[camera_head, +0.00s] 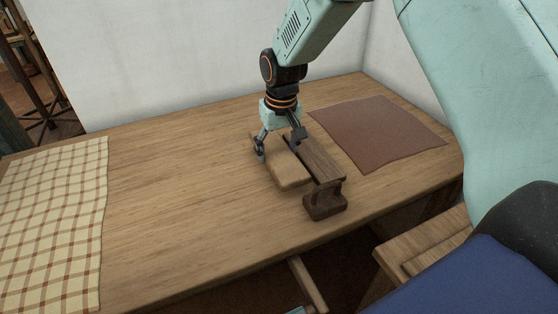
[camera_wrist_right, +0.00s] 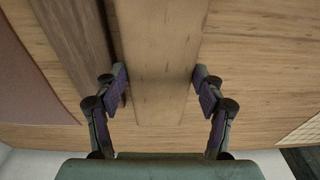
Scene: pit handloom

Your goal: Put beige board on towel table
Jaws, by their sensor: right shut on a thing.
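The beige board (camera_head: 288,172) lies on the wooden table, between the fingers of my right gripper (camera_head: 278,146). In the right wrist view, the beige board (camera_wrist_right: 158,65) runs up the middle, with one finger of my right gripper (camera_wrist_right: 160,88) at each side, shut on it. The board appears to rest at table level; any small gap beneath it cannot be told. A checkered towel (camera_head: 55,215) lies flat on the left part of the table (camera_head: 175,190). My left gripper is not in view.
A dark wooden tool with a handle (camera_head: 325,200) lies close along the board's right side. A brown cloth (camera_head: 378,132) lies at the table's right. The tabletop between board and towel is clear. A white wall (camera_head: 170,60) stands behind.

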